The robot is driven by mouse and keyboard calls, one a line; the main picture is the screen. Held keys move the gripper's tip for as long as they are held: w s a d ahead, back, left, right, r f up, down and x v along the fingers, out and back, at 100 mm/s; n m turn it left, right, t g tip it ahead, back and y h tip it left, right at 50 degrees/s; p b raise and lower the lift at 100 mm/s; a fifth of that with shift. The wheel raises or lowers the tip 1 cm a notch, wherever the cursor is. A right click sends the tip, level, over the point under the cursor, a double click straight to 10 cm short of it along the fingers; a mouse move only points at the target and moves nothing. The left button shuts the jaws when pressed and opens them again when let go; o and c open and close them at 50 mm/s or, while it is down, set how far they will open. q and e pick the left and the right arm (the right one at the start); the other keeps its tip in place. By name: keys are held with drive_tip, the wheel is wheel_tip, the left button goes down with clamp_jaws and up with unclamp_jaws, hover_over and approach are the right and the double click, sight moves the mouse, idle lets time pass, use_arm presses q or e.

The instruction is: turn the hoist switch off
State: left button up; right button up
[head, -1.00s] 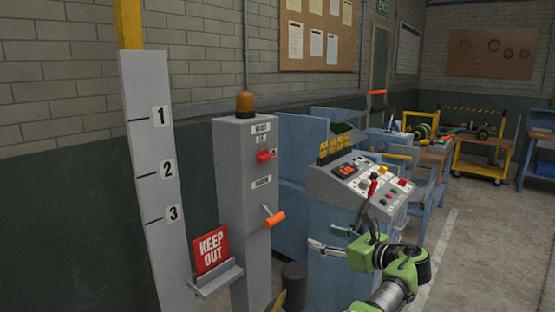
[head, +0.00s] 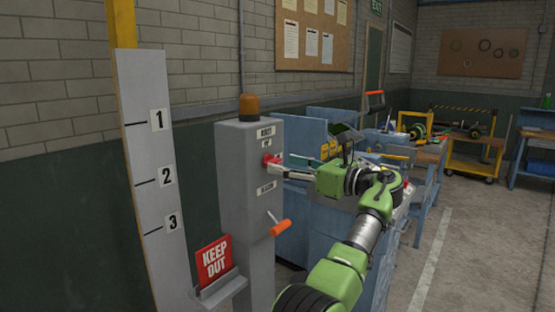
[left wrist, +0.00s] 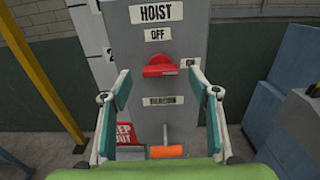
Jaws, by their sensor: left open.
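The red hoist switch (head: 268,160) is on the upper front of a grey post (head: 238,205). In the left wrist view the switch (left wrist: 159,66) lies crosswise below the labels HOIST (left wrist: 157,12) and OFF (left wrist: 158,34). My left gripper (head: 284,166) is in front of the switch, coming from the right in the head view. In the left wrist view the gripper's teal-padded fingers (left wrist: 160,84) are spread wide, one to each side of the switch, with gaps between. No contact shows. My right gripper is not in view.
An orange-handled crank (head: 280,227) sticks out below the switch. An amber beacon (head: 249,107) tops the post. A KEEP OUT sign (head: 214,258) stands low at its left. A blue control console (head: 310,215) stands behind my arm. The floor at right is clear.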

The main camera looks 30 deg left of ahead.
sight(276, 162)
use_arm(q)
drive_tip(key=shift+w+a, duration=0.1)
drive_tip(key=shift+a, duration=1.05)
drive_tip(key=shift+a+p, duration=0.3)
drive_tip(key=shift+a, duration=0.3)
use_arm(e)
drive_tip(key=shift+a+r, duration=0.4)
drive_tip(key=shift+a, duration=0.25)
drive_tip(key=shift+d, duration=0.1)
use_arm(q)
drive_tip(key=shift+d, duration=0.1)
drive_tip(key=c, duration=1.1)
drive_tip(key=shift+c, duration=0.2)
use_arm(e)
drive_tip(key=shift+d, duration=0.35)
